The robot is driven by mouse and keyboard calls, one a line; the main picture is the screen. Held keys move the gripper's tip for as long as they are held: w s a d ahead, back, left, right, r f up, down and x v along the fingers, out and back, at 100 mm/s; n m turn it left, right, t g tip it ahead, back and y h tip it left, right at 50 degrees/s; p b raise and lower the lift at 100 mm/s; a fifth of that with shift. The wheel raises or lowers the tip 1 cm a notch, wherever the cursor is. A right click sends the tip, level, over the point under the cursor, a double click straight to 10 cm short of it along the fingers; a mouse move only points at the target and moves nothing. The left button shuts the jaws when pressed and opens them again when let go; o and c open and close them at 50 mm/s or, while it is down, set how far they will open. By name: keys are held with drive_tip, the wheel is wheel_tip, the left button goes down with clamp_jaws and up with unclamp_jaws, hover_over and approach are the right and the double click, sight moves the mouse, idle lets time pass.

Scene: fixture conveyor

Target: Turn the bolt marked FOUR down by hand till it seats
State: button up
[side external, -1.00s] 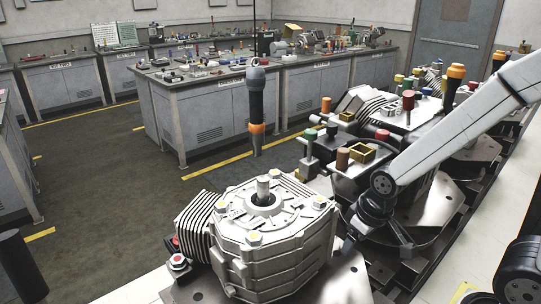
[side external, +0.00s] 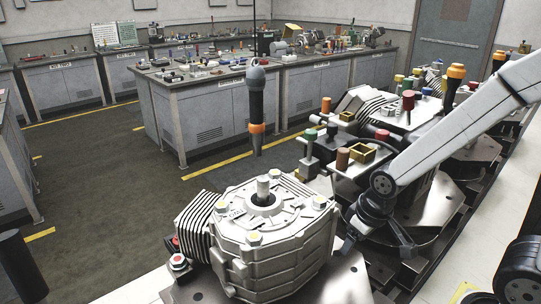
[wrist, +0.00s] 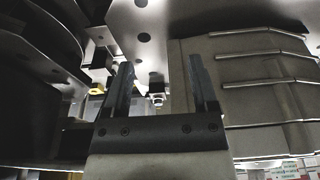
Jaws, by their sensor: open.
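The pale gearbox housing (side external: 272,222) stands in the foreground of the side view. Several bolts with yellowish heads sit around its top, among them a front bolt (side external: 254,239), a left bolt (side external: 221,207) and a right bolt (side external: 318,202). No mark FOUR is readable, so I cannot tell which bolt it is. My gripper (side external: 374,244) is right of the housing, apart from these bolts and low over the plate. In the wrist view my gripper (wrist: 160,66) has its fingers spread. A small bolt-like piece (wrist: 157,98) shows between them, not visibly gripped.
A second fixture with coloured knobs (side external: 382,135) is close behind my gripper. Workbenches (side external: 230,105) line the back, with open floor at left.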

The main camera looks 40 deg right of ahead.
drive_tip(key=shift+s, duration=0.1)
idle(0.6)
wheel_tip(320, 180, up, 17)
drive_tip(key=n+g+h, duration=0.4)
drive_tip(key=n, duration=1.1)
hover_over(319, 200)
drive_tip(key=w+a, duration=0.1)
drive_tip(key=a, duration=0.2)
drive_tip(key=shift+a, duration=0.15)
drive_tip(key=shift+f, duration=0.1)
drive_tip(key=shift+x, duration=3.9)
clamp_jaws()
